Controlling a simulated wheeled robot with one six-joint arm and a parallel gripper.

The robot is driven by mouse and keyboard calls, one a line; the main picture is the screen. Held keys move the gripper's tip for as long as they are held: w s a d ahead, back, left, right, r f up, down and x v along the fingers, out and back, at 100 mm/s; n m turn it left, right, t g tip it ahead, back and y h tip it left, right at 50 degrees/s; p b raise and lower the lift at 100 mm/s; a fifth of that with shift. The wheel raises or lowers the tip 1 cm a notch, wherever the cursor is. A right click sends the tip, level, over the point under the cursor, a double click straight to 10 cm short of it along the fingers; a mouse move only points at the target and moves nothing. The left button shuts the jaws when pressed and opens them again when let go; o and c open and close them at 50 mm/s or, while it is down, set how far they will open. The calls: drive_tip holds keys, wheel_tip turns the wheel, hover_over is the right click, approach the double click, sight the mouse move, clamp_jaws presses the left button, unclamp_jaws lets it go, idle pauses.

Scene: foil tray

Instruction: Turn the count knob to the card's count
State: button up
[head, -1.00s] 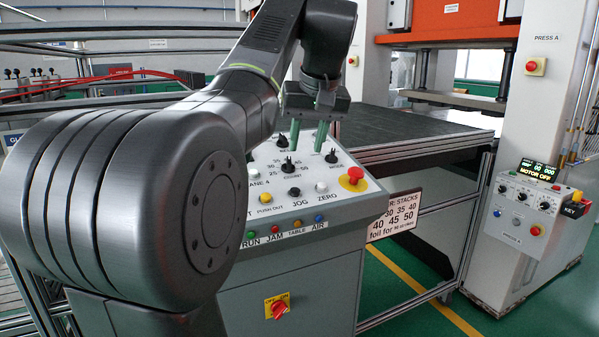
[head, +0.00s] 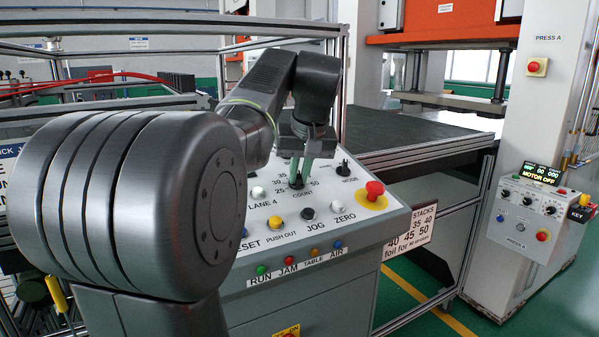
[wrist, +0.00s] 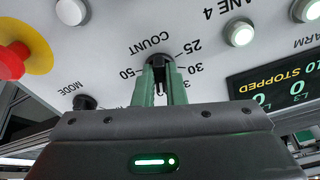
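The black COUNT knob (wrist: 159,62) is on the sloped panel, with 25, 30 and 50 readable around it in the wrist view. My gripper (head: 301,178) is at the knob, with one green finger on each side of it; it also shows in the wrist view (wrist: 160,78). The gap is narrow, and I cannot tell whether the fingers press on the knob. The fingers hide its pointer.
A red stop button (head: 374,190) on a yellow base and the MODE knob (head: 344,167) are right of the COUNT knob. RESET, PUSH OUT, JOG and ZERO buttons line the panel's front. A dark table (head: 420,140) lies behind. PRESS A's control box (head: 530,213) stands at right.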

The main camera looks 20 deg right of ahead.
drive_tip(key=shift+r+p, duration=0.1)
drive_tip(key=shift+p, duration=0.2)
clamp_jaws()
drive_tip(key=m+p, duration=0.2)
drive_tip(key=m, duration=0.1)
drive_tip(key=shift+a+r, duration=0.1)
drive_tip(key=shift+r, duration=0.05)
drive_tip(key=shift+w+m+h+p, duration=0.15)
drive_tip(key=shift+m+h+p, duration=0.25)
drive_tip(key=shift+m+p, duration=1.65)
drive_tip(key=shift+m+b, duration=0.3)
drive_tip(key=shift+m, duration=0.15)
drive_tip(key=o, duration=0.7)
unclamp_jaws()
drive_tip(key=shift+c, duration=0.2)
drive_tip(key=shift+f, duration=0.2)
drive_tip(key=shift+r, duration=0.1)
drive_tip(key=v, duration=1.3)
drive_tip(key=shift+r, duration=0.45)
